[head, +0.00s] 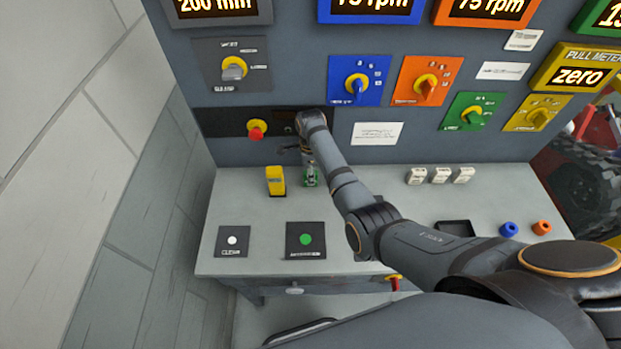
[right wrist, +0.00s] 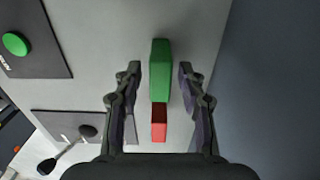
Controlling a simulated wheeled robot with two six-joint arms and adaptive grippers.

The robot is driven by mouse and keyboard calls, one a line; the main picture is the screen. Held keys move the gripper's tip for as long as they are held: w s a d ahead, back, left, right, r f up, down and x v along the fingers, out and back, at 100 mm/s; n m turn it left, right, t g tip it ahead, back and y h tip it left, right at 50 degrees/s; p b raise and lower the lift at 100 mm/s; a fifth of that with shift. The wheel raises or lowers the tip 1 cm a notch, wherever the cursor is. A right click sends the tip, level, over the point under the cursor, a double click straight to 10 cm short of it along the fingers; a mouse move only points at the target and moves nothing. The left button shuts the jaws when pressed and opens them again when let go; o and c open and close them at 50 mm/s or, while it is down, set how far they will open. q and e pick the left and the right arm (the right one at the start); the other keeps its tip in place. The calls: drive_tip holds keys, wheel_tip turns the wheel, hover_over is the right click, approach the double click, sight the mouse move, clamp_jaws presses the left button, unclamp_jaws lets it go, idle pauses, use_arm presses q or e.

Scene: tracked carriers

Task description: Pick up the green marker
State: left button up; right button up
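The green marker (head: 311,180) stands on the grey bench near the upright panel, just right of the yellow marker (head: 275,181). In the right wrist view the green marker (right wrist: 160,70) is a block between the two fingertips of my right gripper (right wrist: 160,70). The fingers are spread, with a visible gap on each side of it. In the head view my right gripper (head: 309,160) is right at the green marker and partly covers it. A red block (right wrist: 159,122) is beside the green marker in the right wrist view; my arm hides it in the head view. My left gripper is not in view.
The panel (head: 310,90) with knobs and a red button (head: 256,130) rises close behind. A green button plate (head: 305,254) and a white button plate (head: 232,252) lie in front. White blocks (head: 440,175), a dark tray (head: 455,228) and blue and orange rings (head: 509,229) are at right.

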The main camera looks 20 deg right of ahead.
clamp_jaws()
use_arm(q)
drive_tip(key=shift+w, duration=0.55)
use_arm(e)
drive_tip(key=shift+r, duration=0.15)
use_arm(q)
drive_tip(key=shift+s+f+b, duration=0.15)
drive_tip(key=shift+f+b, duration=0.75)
drive_tip(key=shift+b, duration=0.05)
use_arm(e)
wheel_tip(320, 180, up, 10)
drive_tip(key=shift+f, duration=0.15)
